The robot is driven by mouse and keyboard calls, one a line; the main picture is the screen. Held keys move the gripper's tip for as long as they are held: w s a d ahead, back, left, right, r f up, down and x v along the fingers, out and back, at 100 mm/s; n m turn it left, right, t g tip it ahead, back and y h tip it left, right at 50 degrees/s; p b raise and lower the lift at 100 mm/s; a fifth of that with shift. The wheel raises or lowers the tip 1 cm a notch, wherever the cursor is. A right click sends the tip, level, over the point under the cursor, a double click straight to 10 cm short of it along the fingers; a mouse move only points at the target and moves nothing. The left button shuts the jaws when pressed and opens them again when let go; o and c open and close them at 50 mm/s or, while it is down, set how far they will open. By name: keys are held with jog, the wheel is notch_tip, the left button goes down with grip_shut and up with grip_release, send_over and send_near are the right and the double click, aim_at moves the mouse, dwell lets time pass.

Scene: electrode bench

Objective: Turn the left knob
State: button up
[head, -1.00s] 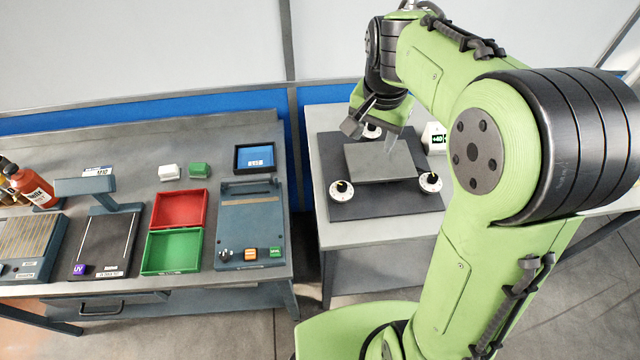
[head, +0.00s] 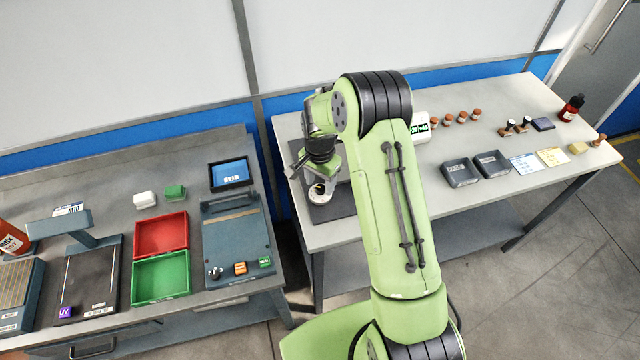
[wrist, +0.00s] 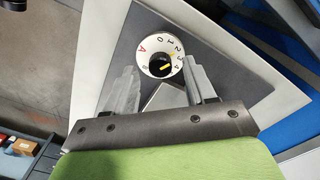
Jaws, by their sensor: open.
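The left knob (head: 319,194) sits on a dark mat, directly below my gripper (head: 321,178) in the head view, and is partly hidden by it. In the wrist view the knob (wrist: 160,57) is a white dial with black and red marks, a black centre and a yellow pointer line. My gripper (wrist: 161,72) is open in the wrist view, its two grey fingers on either side of the dial's lower part. Whether the fingers touch the knob cannot be told. My arm hides most of the levelling plate and the other knobs.
A small display box (head: 420,128) stands behind my arm. Two dark trays (head: 460,172) and several brown-topped items lie to the right on the table (head: 510,100). The left bench holds a red tray (head: 161,234), a green tray (head: 161,279) and a blue device (head: 237,245).

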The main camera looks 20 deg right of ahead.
jog(key=shift+f, duration=0.85)
jog(key=shift+c, duration=0.3)
grip_shut()
jog(key=shift+n, duration=0.3)
jog(key=n+b, duration=0.2)
jog(key=n, duration=0.3)
jog(key=shift+b, duration=0.4)
jog(key=n+b, duration=0.1)
jog(key=n, duration=0.5)
jog(key=shift+b, duration=0.35)
jog(key=shift+r+n, duration=0.1)
jog(key=shift+n, duration=0.2)
